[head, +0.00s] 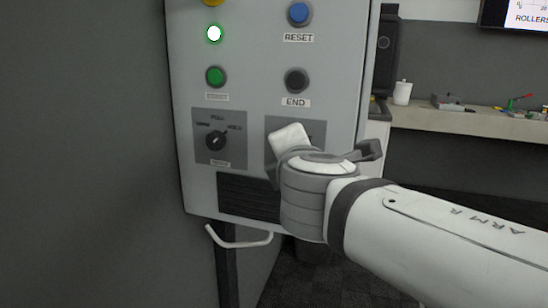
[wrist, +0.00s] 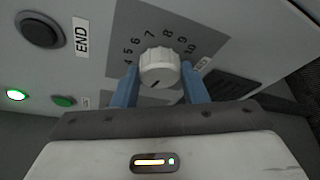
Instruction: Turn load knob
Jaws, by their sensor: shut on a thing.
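The load knob (wrist: 160,66) is a pale grey ridged dial with a short dark mark on its face, seen in the wrist view. Printed numbers from 4 to 10 curve around its upper side on a dark grey plate (wrist: 205,22). I cannot tell which number the mark points to. My gripper (wrist: 161,84) has a blue finger on each side of the knob and is shut on it. In the head view my wrist hides the knob and most of its plate (head: 275,124).
The control panel (head: 255,60) holds a blue RESET button (head: 299,13), a black END button (head: 296,80), a green button (head: 215,76), a lit lamp (head: 214,34) and a black selector (head: 215,141). A vent (head: 246,198) and handle (head: 238,241) lie below. A bench (head: 470,122) stands right.

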